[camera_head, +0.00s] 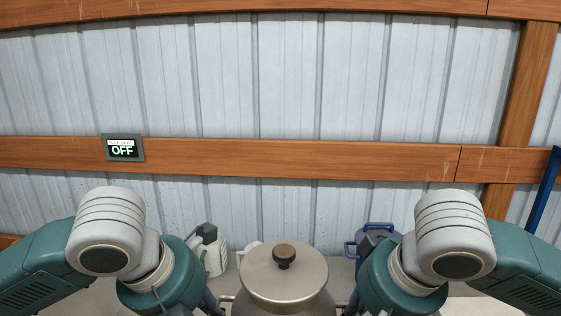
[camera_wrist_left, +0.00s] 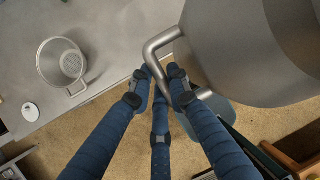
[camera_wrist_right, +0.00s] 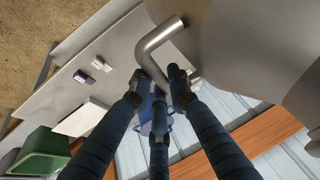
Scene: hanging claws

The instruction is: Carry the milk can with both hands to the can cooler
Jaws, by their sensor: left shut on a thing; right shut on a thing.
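The milk can (camera_head: 285,278) is a grey metal can with a domed lid and a dark brown knob. It stands upright between my two arms at the bottom middle of the head view, its lower part cut off. In the left wrist view my left gripper (camera_wrist_left: 160,82) is shut on the can's bent side handle (camera_wrist_left: 160,42). In the right wrist view my right gripper (camera_wrist_right: 160,85) is shut on the opposite handle (camera_wrist_right: 149,46). In the head view both grippers are mostly hidden by my arms. I cannot make out the can cooler.
A pale jug (camera_head: 216,258) and a blue container (camera_head: 362,236) stand behind the can, near the corrugated wall. A wall display (camera_head: 122,148) reads OFF. The left wrist view shows a strainer-like vessel (camera_wrist_left: 47,66) on a grey surface. Small purple items (camera_wrist_right: 98,62) lie on a surface in the right wrist view.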

